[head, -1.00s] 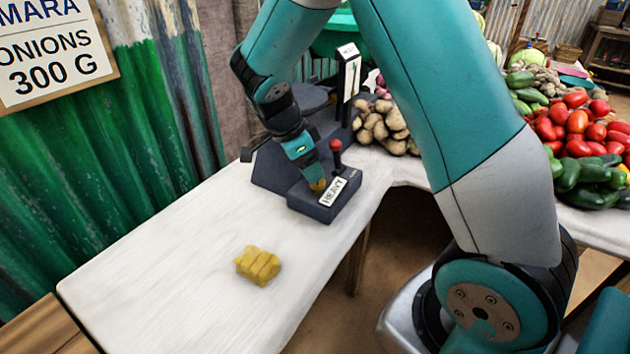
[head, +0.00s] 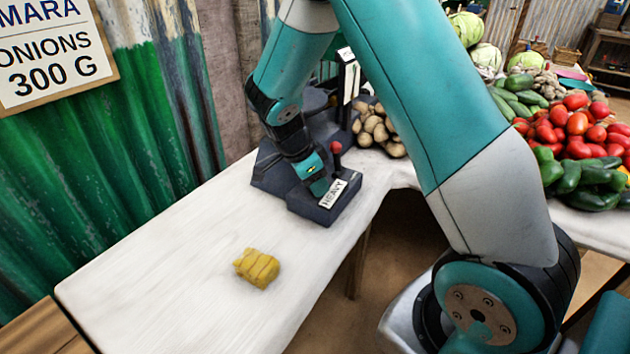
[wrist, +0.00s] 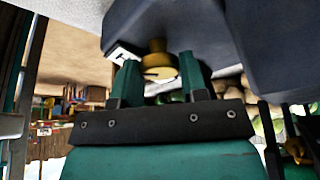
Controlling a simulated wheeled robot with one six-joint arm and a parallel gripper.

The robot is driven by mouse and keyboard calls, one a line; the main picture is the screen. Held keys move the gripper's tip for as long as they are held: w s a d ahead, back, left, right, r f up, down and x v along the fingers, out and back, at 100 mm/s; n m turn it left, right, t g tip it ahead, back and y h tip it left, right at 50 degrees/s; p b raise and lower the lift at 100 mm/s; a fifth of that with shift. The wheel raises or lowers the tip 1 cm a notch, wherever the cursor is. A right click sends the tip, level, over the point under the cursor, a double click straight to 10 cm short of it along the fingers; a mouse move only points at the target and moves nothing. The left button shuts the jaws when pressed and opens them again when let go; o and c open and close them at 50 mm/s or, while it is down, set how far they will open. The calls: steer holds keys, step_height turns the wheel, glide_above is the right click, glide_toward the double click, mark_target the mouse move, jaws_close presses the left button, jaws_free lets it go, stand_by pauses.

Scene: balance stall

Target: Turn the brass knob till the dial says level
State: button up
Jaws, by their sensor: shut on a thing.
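The brass knob (wrist: 158,66) shows in the wrist view between the two fingertips of my gripper (wrist: 160,72), which is shut on it. In the head view the knob is hidden behind my gripper (head: 318,187). The gripper reaches down onto the dark balance box (head: 342,203), which has a white label reading HEAVY (head: 333,193) and a red-topped lever (head: 336,150). The upright white dial (head: 347,80) stands behind the box, partly covered by my arm, and its reading cannot be made out.
A yellow lumpy block (head: 257,268) lies on the white table (head: 180,260), whose front half is otherwise clear. Potatoes (head: 378,128) lie right of the balance. Tomatoes (head: 570,125) and green vegetables (head: 590,180) are piled at the far right.

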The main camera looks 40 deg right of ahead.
steer(key=shift+n, duration=0.3)
steer(key=n+t, duration=0.1)
steer(key=n, duration=0.3)
steer(key=shift+s+t, duration=0.15)
steer(key=shift+t, duration=0.25)
steer(key=shift+s+n+t, duration=0.1)
steer(key=shift+n+t, duration=0.6)
steer(key=shift+n, duration=1.3)
steer(key=o, duration=0.9)
steer(key=p+v, duration=0.2)
steer(key=v, duration=1.5)
steer(key=shift+s+d+r, duration=0.1)
steer(key=shift+r, duration=0.2)
